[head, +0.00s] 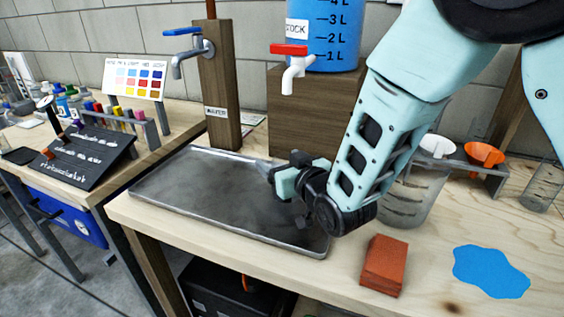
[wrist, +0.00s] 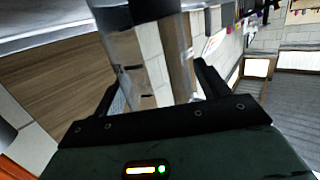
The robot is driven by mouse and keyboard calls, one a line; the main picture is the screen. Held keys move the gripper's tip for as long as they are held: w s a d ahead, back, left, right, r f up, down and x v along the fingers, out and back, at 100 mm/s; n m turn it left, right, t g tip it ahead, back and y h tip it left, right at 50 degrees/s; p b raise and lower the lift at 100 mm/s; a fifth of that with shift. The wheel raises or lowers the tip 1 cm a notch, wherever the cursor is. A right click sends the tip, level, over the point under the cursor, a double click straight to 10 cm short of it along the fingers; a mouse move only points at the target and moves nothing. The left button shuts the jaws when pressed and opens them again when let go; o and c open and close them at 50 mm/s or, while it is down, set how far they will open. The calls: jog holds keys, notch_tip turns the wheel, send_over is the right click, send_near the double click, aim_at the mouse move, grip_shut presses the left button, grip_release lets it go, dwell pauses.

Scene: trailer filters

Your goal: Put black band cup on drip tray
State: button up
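The drip tray (head: 185,200) is a dark, shallow metal tray on the wooden bench, below the two taps. My gripper (head: 272,174) is low over the right part of the tray. In the wrist view my gripper (wrist: 160,92) has a clear cup (wrist: 150,55) between its fingers, which appear closed on its sides. Small dark marks show on the cup wall; I cannot make out a full black band. In the head view the cup is mostly hidden by the gripper, and I cannot tell whether it touches the tray.
A blue-handled tap (head: 187,50) and a red-handled tap (head: 292,65) overhang the tray. A blue stock tank (head: 335,40) stands on a wooden block. A large clear beaker (head: 410,195) is behind my arm. A red-orange block (head: 384,265) and blue puddle (head: 490,271) lie right.

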jog(key=shift+r, duration=0.15)
jog(key=p+v, duration=0.9)
jog(key=v, duration=0.3)
dwell(0.4)
jog(key=shift+d, duration=0.1)
